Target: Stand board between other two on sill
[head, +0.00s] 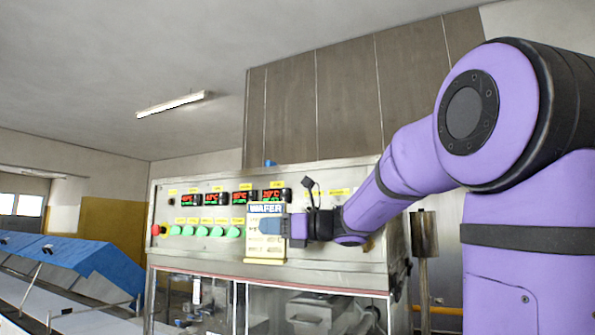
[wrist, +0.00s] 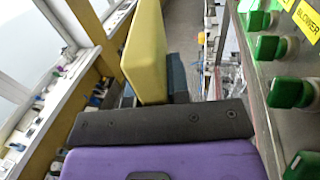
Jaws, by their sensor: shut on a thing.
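The board (head: 265,246) is a pale yellow and white panel with a blue "WAFER" heading in the head view. It is upright in front of the machine's control panel. My gripper (head: 271,225) is shut on it from the right, with a blue finger across its face. In the wrist view the board (wrist: 146,52) shows as a yellow slab standing up between the dark blue fingers of my gripper (wrist: 155,88). I cannot tell whether its lower edge touches the machine's ledge. I cannot make out the other two boards or identify the sill.
The steel control panel (head: 340,235) has green buttons, a red knob and red-green displays; in the wrist view its green buttons (wrist: 287,93) are close on the right. A clear-windowed housing (head: 310,312) lies below. A blue-covered conveyor (head: 85,262) stands at left.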

